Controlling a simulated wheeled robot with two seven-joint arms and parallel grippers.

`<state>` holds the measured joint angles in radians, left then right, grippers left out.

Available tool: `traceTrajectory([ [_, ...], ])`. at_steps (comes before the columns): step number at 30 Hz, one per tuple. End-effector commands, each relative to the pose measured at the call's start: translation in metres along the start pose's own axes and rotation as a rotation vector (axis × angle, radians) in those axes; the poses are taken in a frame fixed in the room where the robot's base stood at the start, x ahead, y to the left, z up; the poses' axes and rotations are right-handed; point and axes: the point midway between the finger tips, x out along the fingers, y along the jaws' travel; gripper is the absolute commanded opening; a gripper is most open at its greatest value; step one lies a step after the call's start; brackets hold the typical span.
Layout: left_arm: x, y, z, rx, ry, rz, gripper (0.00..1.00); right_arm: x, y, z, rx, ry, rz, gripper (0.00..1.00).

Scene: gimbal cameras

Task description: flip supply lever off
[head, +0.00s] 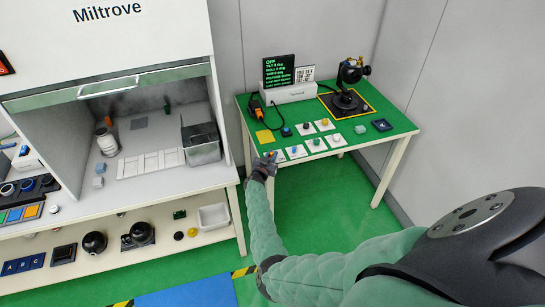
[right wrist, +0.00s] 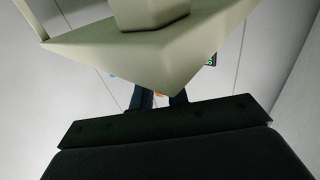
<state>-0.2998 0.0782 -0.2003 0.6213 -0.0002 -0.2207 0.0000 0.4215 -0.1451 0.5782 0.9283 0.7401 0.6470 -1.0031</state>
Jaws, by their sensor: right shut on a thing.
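My right gripper (head: 270,157) is at the front left corner of the green-topped table (head: 353,128). It is shut on a small orange thing, of which only a bit shows at the fingertips; I cannot tell whether this is the supply lever. In the right wrist view the dark fingers (right wrist: 162,98) show partly, behind a large pale beige shape that hides most of the grasp. My left gripper is not in view. No lever marked as supply can be made out.
On the table stand a white unit with a dark green-text display (head: 280,72), a black gimbal device (head: 347,92), an orange handheld device (head: 256,107) and several small white button plates (head: 316,144). A white cabinet bench (head: 160,205) stands at the left. Green floor lies between.

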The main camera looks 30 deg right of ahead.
Motion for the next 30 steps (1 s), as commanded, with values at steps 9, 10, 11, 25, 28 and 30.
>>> traceTrajectory([
  [9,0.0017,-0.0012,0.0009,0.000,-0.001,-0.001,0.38,0.0004,-0.0012,-0.0005,-0.001,0.001,0.031,0.00],
  [10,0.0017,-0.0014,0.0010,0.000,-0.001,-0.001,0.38,0.0005,-0.0012,-0.0006,-0.001,0.001,0.031,0.00],
  [11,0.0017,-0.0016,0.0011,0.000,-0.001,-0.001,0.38,0.0005,-0.0012,-0.0007,-0.001,0.001,0.031,0.00],
  [25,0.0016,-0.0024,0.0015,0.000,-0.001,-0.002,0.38,0.0005,-0.0011,-0.0007,-0.001,0.001,0.030,0.35],
  [28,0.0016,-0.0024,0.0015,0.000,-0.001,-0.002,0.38,0.0005,-0.0010,-0.0006,-0.001,0.001,0.030,0.35],
  [30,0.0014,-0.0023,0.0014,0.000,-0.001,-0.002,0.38,0.0001,-0.0012,-0.0005,-0.001,0.001,0.030,0.35],
])
